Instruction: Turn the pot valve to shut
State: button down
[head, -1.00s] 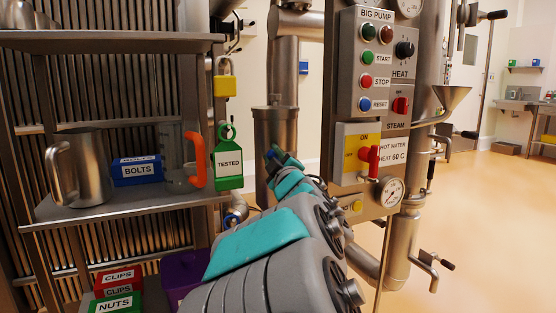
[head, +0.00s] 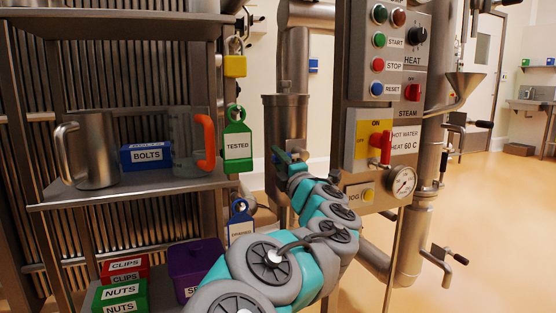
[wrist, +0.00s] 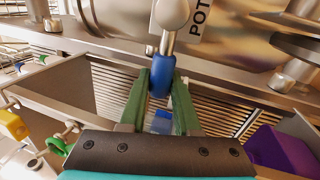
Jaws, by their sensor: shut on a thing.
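In the wrist view a metal valve lever (wrist: 168,22) with a blue grip (wrist: 161,75) hangs in front of a steel pipe. A partly cut-off label reading "POT" (wrist: 202,15) sits beside it. My gripper (wrist: 160,82) has its two green fingers closed on either side of the blue grip. In the head view my gripper (head: 283,158) is small, near a steel cylinder (head: 286,125); the valve lever cannot be made out there.
A control panel (head: 352,100) with buttons, a red handle (head: 381,146) and a gauge (head: 402,182) stands right of my arm. At left a shelf (head: 75,190) holds a steel jug (head: 95,150) and a blue bolts box (head: 146,157).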

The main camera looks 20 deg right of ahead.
jog(key=shift+d+f, duration=0.15)
jog(key=shift+f, duration=0.55)
jog(key=c, duration=0.7)
grip_release()
jog(key=shift+r, duration=0.1)
jog(key=shift+o, duration=0.2)
jog(key=shift+r, duration=0.1)
jog(key=shift+r, duration=0.1)
jog(key=v, duration=0.7)
jog(key=shift+s, duration=0.4)
